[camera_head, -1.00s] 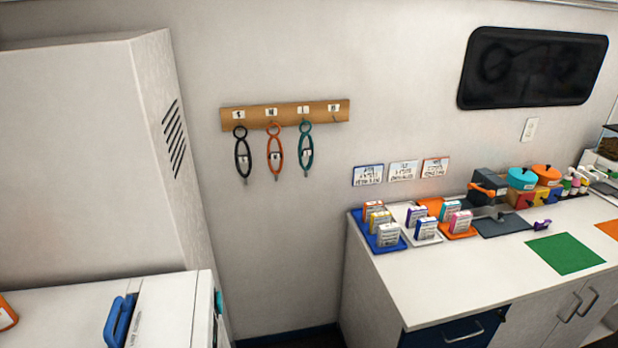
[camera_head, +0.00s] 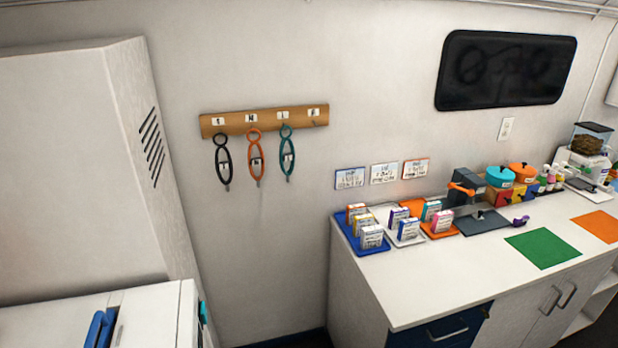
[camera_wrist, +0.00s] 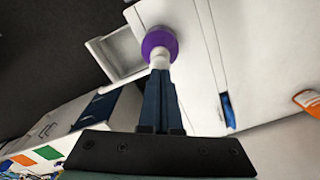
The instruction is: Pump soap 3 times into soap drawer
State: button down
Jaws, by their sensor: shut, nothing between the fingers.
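In the wrist view, my gripper (camera_wrist: 160,74) is shut and empty, its dark fingers together. Its tips are at or very near a white stem (camera_wrist: 160,60) on a round purple piece (camera_wrist: 158,43), which looks like a soap pump seen from above; I cannot tell whether they touch. Left of it, a pale open tray (camera_wrist: 116,50) that looks like the soap drawer sticks out from a white machine top (camera_wrist: 188,45). I cannot see into the tray clearly. In the head view my gripper, the pump and the drawer are out of sight.
A white appliance (camera_head: 150,315) with a blue handle (camera_head: 100,330) stands at the lower left. The counter (camera_head: 390,285) on the right holds small boxes on trays and a green mat (camera_head: 543,248). Leashes (camera_head: 256,155) hang on the wall. An orange item (camera_wrist: 308,100) lies at the wrist view's right.

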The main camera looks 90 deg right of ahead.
dwell(0.5)
jog(key=shift+f+b, duration=1)
jog(key=shift+f, duration=0.6)
jog(key=shift+r+p, duration=1.6)
jog(key=shift+p, duration=0.05)
jog(key=shift+f, duration=0.15)
